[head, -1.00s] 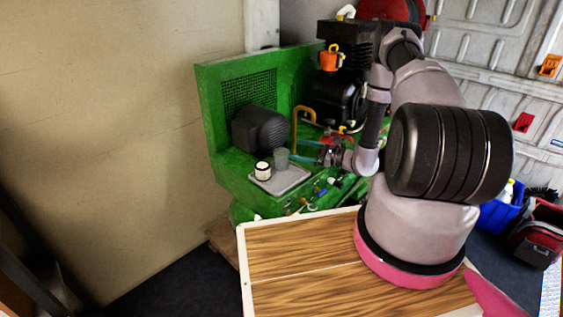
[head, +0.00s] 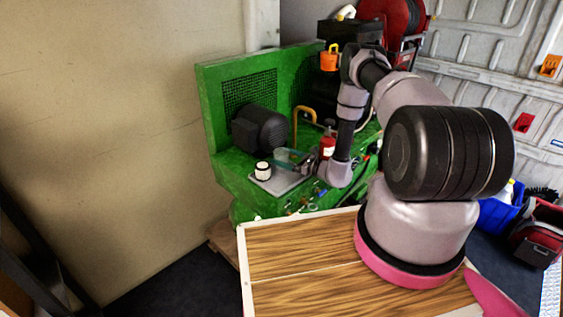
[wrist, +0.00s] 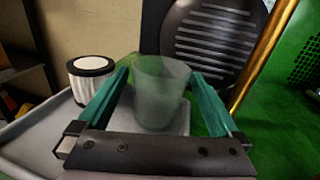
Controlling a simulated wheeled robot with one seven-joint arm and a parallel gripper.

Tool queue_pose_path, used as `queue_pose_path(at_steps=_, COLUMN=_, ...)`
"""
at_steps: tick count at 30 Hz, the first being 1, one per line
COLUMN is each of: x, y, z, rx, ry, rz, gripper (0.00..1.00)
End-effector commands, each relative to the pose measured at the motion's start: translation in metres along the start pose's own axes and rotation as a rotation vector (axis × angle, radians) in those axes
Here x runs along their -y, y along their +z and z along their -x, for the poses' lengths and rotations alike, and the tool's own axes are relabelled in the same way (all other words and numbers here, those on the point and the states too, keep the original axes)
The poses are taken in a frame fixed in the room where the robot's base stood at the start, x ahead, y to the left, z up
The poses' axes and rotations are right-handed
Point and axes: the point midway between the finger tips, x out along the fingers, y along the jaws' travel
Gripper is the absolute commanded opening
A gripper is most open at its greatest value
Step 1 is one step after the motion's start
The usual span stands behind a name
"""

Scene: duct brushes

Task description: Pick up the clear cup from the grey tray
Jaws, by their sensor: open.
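The clear cup (wrist: 160,92) stands upright on the grey tray (wrist: 45,135) in the wrist view. My gripper (wrist: 160,85) is open, with its two teal fingers on either side of the cup. I cannot tell whether either finger touches it. In the head view my gripper (head: 287,156) is low over the grey tray (head: 278,184), and the cup is mostly hidden behind the fingers there.
A dark ribbed motor (head: 259,129) is behind. A brass pipe (wrist: 264,55) rises on the right. A red bottle (head: 327,147) stands close behind my wrist.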

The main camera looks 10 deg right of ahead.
Motion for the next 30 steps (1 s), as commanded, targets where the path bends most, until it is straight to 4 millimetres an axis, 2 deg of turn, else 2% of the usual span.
queue_pose_path(at_steps=3, x=0.000, y=0.000, z=-0.011, rx=0.000, ry=0.000, rz=0.000, gripper=1.00)
queue_pose_path(at_steps=11, x=0.000, y=0.000, z=-0.014, rx=-0.001, ry=-0.001, rz=0.000, gripper=1.00)
queue_pose_path(at_steps=17, x=0.000, y=0.000, z=-0.014, rx=-0.001, ry=-0.001, rz=0.000, gripper=0.27)
queue_pose_path(at_steps=18, x=0.000, y=0.000, z=-0.014, rx=-0.001, ry=-0.001, rz=0.000, gripper=0.24)
queue_pose_path(at_steps=26, x=0.001, y=0.002, z=-0.014, rx=0.000, ry=-0.001, rz=0.000, gripper=0.24)
queue_pose_path(at_steps=30, x=0.002, y=0.013, z=-0.014, rx=0.001, ry=-0.001, rz=0.001, gripper=0.24)
